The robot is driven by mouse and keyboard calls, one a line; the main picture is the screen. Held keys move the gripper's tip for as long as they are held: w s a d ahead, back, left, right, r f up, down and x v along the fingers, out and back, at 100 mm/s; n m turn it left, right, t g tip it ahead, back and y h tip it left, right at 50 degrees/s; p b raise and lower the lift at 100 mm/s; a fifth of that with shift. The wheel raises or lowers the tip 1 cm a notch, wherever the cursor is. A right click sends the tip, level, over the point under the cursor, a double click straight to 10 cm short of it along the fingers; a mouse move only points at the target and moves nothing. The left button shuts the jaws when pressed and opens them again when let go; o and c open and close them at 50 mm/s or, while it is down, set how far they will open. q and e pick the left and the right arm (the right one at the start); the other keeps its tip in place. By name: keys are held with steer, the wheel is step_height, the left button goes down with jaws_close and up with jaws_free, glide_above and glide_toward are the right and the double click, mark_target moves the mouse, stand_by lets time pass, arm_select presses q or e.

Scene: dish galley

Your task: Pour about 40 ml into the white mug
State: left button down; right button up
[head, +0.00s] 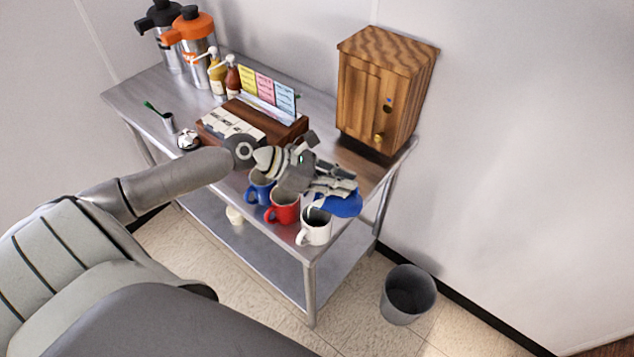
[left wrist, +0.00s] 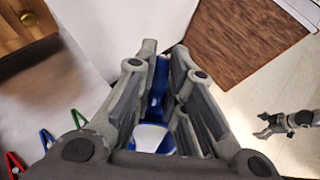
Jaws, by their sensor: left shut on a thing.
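The white mug (head: 317,232) stands at the table's front right corner, at the end of a row with a red mug (head: 284,212) and a blue mug (head: 258,192). My left gripper (head: 338,188) is just above and behind the white mug, shut on a blue vessel (head: 345,207). The blue vessel shows between the fingers in the left wrist view (left wrist: 156,88), with a white area inside or beyond it. Its spout and tilt are mostly hidden, and no stream shows. A small grey gripper (left wrist: 268,130), likely my right one, is over the floor; its jaws are unclear.
A wooden cabinet (head: 382,92) stands at the back right of the metal table (head: 130,92). A wooden box (head: 270,120) with cards, sauce bottles (head: 217,78) and two dispensers (head: 198,52) stand left of it. A grey bin (head: 408,296) is on the floor at the right.

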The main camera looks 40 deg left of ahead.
arm_select(q)
steer(key=shift+w+r, duration=0.1)
steer(key=shift+r, duration=0.05)
steer(key=shift+d, duration=0.15)
steer(key=shift+w+d+b, duration=0.3)
steer(key=shift+w+d, duration=0.25)
steer(key=shift+w+d+b, duration=0.15)
steer(key=shift+d+b, duration=0.05)
steer(key=shift+b, duration=0.15)
steer(key=shift+b, duration=0.35)
steer(key=shift+a+r+t+h+b, duration=0.1)
steer(key=shift+t+h+b, duration=0.35)
steer(key=shift+b, duration=0.55)
steer(key=shift+r+b, duration=0.1)
steer(key=shift+b, duration=0.35)
